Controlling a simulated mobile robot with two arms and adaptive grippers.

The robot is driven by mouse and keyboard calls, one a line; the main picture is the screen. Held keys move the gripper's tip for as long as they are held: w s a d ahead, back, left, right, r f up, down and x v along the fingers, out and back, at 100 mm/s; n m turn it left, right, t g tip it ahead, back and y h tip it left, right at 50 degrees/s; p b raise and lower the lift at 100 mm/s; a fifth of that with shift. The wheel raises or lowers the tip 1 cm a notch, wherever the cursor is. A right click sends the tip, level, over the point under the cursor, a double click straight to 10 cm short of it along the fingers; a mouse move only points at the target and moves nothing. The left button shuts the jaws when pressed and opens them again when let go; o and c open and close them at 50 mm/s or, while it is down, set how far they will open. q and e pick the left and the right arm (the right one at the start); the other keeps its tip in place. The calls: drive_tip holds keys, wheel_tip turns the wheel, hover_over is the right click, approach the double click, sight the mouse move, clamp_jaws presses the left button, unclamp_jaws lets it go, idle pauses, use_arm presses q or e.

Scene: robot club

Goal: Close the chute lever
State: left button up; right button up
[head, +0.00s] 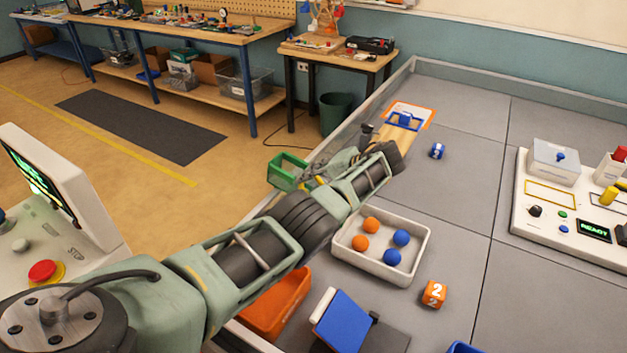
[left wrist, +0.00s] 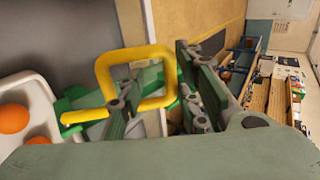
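A yellow square loop handle (left wrist: 140,52) stands large in the left wrist view, beside a green part (left wrist: 150,78); I take the loop for the chute lever's handle. In the head view only a small bit of yellow (head: 320,184) shows by my gripper. My left gripper (head: 312,174) points left at the tray wall, close to a green box (head: 286,172). In the left wrist view its fingers (left wrist: 158,95) are apart, with one side of the loop between them in the picture; contact cannot be told. My right gripper is not in view.
A white tray (head: 375,272) with orange and blue balls lies below the arm. An orange bin (head: 275,305), a blue tilted panel (head: 345,322) and an orange numbered cube (head: 434,293) are nearby. A white control panel (head: 565,245) stands right. The grey table (head: 455,195) is clear mid-right.

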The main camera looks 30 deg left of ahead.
use_arm(q)
drive_tip(key=shift+r, duration=0.2)
drive_tip(key=v, duration=1.1)
drive_tip(key=shift+d+r, duration=0.25)
drive_tip(key=shift+d, duration=0.05)
drive_tip(key=shift+w+r, duration=0.1)
